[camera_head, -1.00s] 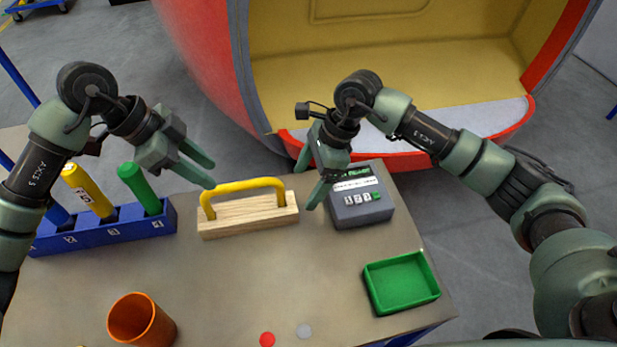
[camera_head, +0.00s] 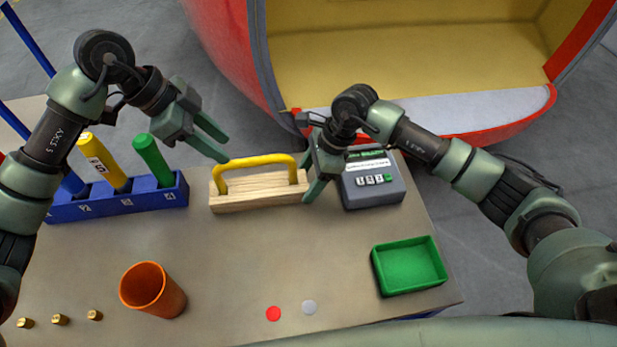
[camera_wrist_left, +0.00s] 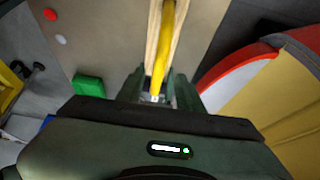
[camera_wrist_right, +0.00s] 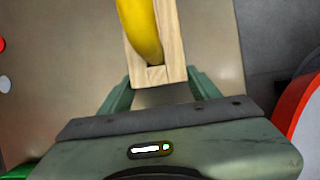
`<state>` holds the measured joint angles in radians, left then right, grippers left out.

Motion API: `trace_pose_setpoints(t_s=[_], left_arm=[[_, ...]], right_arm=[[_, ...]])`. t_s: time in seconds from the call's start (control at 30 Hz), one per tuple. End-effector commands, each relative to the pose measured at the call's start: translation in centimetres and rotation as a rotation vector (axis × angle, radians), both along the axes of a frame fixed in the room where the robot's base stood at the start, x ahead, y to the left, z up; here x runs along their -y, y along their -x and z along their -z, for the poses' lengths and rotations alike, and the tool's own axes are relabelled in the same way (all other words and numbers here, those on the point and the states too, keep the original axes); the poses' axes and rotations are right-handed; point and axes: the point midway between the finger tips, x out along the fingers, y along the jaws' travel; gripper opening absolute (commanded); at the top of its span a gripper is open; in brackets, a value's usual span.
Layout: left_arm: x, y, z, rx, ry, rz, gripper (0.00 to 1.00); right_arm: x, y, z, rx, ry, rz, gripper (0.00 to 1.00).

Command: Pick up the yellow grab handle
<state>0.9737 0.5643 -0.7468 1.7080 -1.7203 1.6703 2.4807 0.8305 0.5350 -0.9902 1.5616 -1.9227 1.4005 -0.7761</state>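The yellow grab handle (camera_head: 256,160) is a bent bar standing on a light wooden block (camera_head: 260,196) on the table. My left gripper (camera_head: 220,146) is open at the handle's left end, just behind and above it. In the left wrist view the handle (camera_wrist_left: 165,45) runs away between the open fingers (camera_wrist_left: 157,85). My right gripper (camera_head: 306,170) is at the block's right end. In the right wrist view its open fingers (camera_wrist_right: 158,90) lie either side of the wooden block's near end, with the handle (camera_wrist_right: 142,30) beyond. Neither gripper visibly holds anything; contact cannot be told.
A blue rack (camera_head: 120,203) with coloured cylinders stands left. An orange cup (camera_head: 152,290) is at the front left. A grey keypad box (camera_head: 372,186) is close by my right gripper. A green tray (camera_head: 408,266) is at the right. The table's middle is clear.

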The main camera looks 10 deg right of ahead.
Motion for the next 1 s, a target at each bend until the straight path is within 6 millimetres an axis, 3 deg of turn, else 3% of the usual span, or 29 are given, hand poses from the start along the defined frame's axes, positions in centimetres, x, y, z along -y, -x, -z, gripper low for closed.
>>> trace_pose_setpoints(t_s=[0.03,0.17,0.23,0.27,0.47,0.67,1.0], left_arm=[[0.0,0.0,0.0,0.000,0.000,0.000,0.36],[0.0,0.0,0.0,0.000,0.000,0.000,0.36],[0.0,0.0,0.0,0.000,0.000,0.000,0.36],[0.0,0.0,0.0,0.000,0.000,0.000,0.43],[0.5,0.1,-0.1,0.060,-0.018,0.113,0.43],[2.0,0.5,-0.5,0.265,-0.085,0.523,0.43],[4.2,1.3,-1.0,0.613,-0.223,1.424,0.43]], right_arm=[[0.0,0.0,0.0,0.000,0.000,0.000,0.46],[0.0,0.0,0.0,0.000,0.000,0.000,0.09],[0.0,0.0,0.0,0.001,0.000,0.000,0.09],[0.0,0.0,0.0,0.001,0.000,0.000,0.09],[0.0,0.0,-0.1,0.001,-0.001,0.001,0.09],[0.0,-0.1,-0.1,0.001,-0.001,0.001,0.09],[0.0,-0.1,-0.1,0.001,-0.001,0.002,0.09]])
